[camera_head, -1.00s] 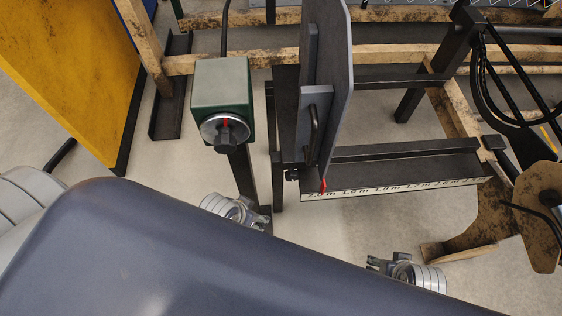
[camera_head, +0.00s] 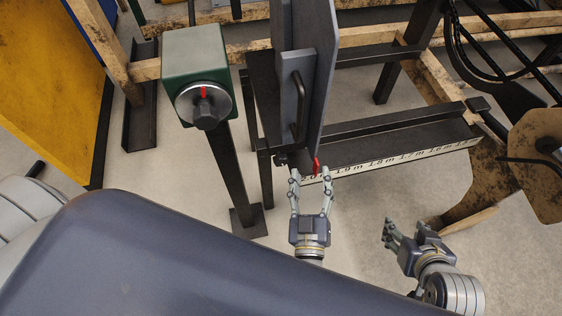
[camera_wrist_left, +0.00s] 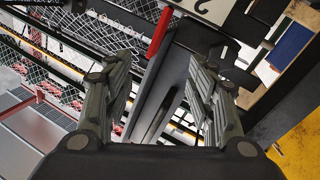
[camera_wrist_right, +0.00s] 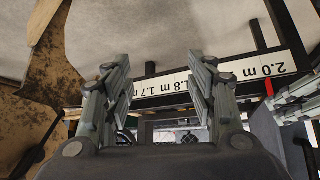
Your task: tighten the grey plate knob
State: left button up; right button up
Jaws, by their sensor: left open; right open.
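The grey plate (camera_head: 323,75) stands upright on the scale rail, with a dark handle on its face and a red pointer (camera_head: 316,166) at its lower corner. A small dark knob (camera_head: 281,160) shows beside the plate's lower left edge, partly hidden. My left gripper (camera_head: 311,180) is open and empty just below the plate's bottom corner, its fingers pointing at it. In the left wrist view the red pointer (camera_wrist_left: 160,32) lies beyond the open fingers; I cannot make out the knob there. My right gripper (camera_head: 389,232) is open and empty, lower right, apart from the rail.
A green box (camera_head: 198,55) with a round dial stands on a post left of the plate. The scale strip (camera_head: 400,160) runs right from the plate. A yellow panel (camera_head: 45,80) stands at left, a worn brown plate (camera_head: 535,180) at right.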

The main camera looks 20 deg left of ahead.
aim_at(282, 164)
pick_arm(q)
jog(key=s+a+f+n+g+y, duration=0.3)
jog(key=s+y, duration=0.1)
jog(key=y, duration=0.1)
jog(key=b+x, duration=0.2)
jog(key=x, duration=0.8)
jog(key=shift+s+a, duration=0.1)
jog(key=shift+a, duration=0.1)
jog(key=shift+w+a+r, duration=0.1)
jog(key=shift+w+a, duration=0.05)
jog(key=shift+w, duration=0.1)
pick_arm(e)
jog(key=w+a+r+t+y, duration=0.1)
jog(key=w+a+r+t, duration=0.1)
jog(key=w+r+t, duration=0.3)
notch_tip(282, 164, up, 3)
jog(key=shift+w+a+f+y, duration=0.1)
jog(key=shift+w+a+y, duration=0.2)
jog(key=shift+w, duration=0.35)
pick_arm(q)
jog(key=shift+c, duration=0.5)
jog(key=c, duration=0.9)
